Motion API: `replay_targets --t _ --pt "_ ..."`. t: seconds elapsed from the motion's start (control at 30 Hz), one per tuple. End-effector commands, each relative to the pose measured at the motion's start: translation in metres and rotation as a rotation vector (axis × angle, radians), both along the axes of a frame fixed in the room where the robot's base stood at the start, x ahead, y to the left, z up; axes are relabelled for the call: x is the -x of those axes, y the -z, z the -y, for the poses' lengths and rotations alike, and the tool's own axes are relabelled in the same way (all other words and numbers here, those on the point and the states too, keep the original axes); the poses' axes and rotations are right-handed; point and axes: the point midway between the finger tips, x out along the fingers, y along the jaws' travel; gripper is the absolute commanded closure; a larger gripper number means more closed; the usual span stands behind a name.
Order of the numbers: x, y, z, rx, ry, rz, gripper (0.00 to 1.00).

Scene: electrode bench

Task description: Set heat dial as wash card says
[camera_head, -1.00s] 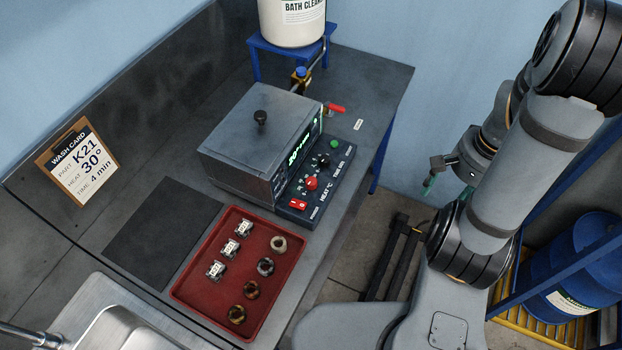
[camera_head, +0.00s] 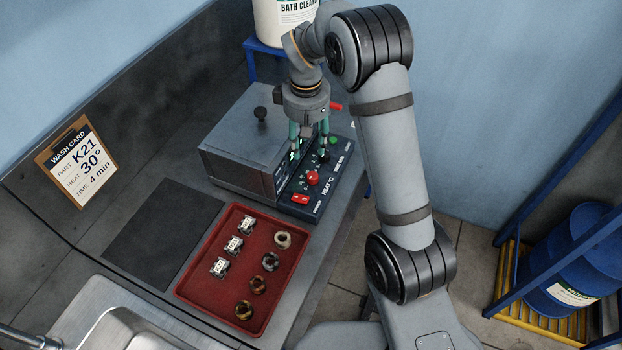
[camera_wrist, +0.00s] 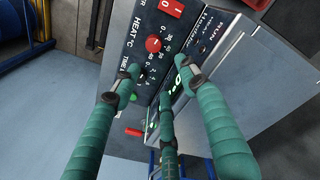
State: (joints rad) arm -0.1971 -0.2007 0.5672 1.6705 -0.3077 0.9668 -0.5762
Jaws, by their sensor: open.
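The wash card (camera_head: 78,162) leans at the back left and reads part K21, heat 30°, time 4 min. The grey bath unit (camera_head: 245,135) stands on the bench with a control panel at its right. The red heat dial (camera_head: 312,178) is on that panel; it also shows in the wrist view (camera_wrist: 153,44), with a number scale beside it. The black time dial (camera_head: 323,157) sits behind it. My gripper (camera_head: 308,150) is open, its green fingers over the panel, around the time dial's area rather than the heat dial. Whether a finger touches the panel cannot be told.
A red rocker switch (camera_head: 300,198) and a green button (camera_head: 334,141) share the panel. A red tray (camera_head: 210,292) holds tagged parts and several rings. A dark mat (camera_head: 165,238) and a sink (camera_head: 115,315) are at the left and front.

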Motion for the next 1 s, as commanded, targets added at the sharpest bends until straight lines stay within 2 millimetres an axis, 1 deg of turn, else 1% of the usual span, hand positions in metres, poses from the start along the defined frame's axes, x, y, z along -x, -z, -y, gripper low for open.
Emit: replay_targets --t 0.03,0.1,0.23,0.33,0.47,0.6,0.73,0.9,1.0 --pt "0.006 0.001 0.004 0.018 -0.049 -0.022 0.57" --pt "0.012 0.001 0.007 0.028 -0.107 -0.045 0.57" --pt "0.015 0.004 0.007 0.032 -0.172 -0.056 0.57" --pt "0.015 0.012 0.008 0.034 -0.184 -0.059 0.57" --pt "0.016 0.033 0.009 0.034 -0.182 -0.061 0.57" --pt "0.014 0.060 0.010 0.033 -0.181 -0.060 0.57" --pt "0.014 0.081 0.010 0.033 -0.182 -0.059 0.57" --pt "0.012 0.099 0.010 0.032 -0.180 -0.055 0.57" --pt "0.011 0.104 0.010 0.031 -0.181 -0.053 0.57"
